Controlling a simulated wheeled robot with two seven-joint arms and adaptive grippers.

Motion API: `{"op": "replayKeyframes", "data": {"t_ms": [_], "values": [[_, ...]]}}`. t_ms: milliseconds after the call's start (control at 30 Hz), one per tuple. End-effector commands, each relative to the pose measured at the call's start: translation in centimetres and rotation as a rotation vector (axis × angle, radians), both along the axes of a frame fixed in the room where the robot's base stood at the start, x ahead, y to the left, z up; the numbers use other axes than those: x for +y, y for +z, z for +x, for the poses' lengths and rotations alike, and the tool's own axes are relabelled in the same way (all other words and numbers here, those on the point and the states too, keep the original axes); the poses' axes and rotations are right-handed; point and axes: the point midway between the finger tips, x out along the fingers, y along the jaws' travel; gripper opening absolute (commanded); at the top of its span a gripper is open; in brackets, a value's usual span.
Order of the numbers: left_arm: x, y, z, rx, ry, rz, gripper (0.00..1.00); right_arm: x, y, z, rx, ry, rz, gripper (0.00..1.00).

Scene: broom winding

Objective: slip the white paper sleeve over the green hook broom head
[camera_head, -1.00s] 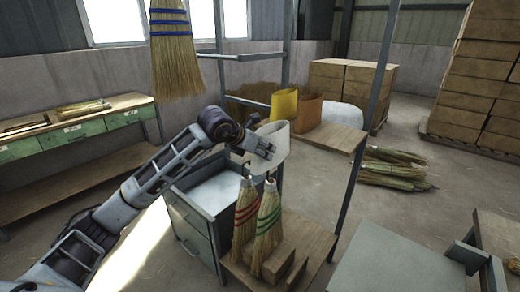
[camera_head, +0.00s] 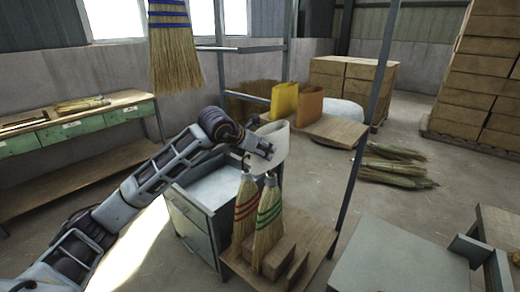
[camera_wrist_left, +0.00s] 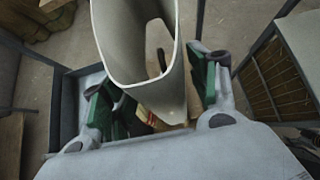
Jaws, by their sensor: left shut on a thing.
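The white paper sleeve (camera_head: 279,141) is an open, flattened tube. My left gripper (camera_head: 263,149) is shut on it and holds it above and slightly behind the brooms. In the left wrist view the sleeve (camera_wrist_left: 178,85) stands between the green-padded fingers of my left gripper (camera_wrist_left: 155,92), its open mouth facing the camera. The green-banded broom head (camera_head: 267,217) stands upright on the low wooden shelf, its hook at the top, just below the sleeve in the picture. The sleeve is not around it. My right gripper is not in view.
A red-banded broom head (camera_head: 246,213) stands close beside the green one on the left. Wooden blocks (camera_head: 281,257) stand in front. Yellow (camera_head: 284,100) and orange (camera_head: 309,106) sleeves are on the upper shelf. Rack posts (camera_head: 371,92) and a drawer cabinet (camera_head: 190,222) flank the area.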

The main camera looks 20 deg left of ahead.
Motion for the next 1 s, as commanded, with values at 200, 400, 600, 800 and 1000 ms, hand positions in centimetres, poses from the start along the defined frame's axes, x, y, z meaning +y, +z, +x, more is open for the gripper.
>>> {"op": "replayKeyframes", "data": {"t_ms": [200,400,600,800,1000], "values": [[0.0,-0.8,0.0,0.000,0.000,0.000,0.47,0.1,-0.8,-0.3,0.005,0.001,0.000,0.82],[0.0,-1.4,0.0,-0.001,0.000,0.000,0.47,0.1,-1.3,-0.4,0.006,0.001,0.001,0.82],[0.0,-2.0,0.0,0.000,0.000,0.000,0.47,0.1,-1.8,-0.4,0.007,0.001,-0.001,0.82],[0.0,-2.6,0.0,0.000,0.000,0.000,0.47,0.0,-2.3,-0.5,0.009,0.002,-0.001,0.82],[0.0,-3.2,0.0,0.000,0.000,0.000,0.47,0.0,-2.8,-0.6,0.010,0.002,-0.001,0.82]]}}
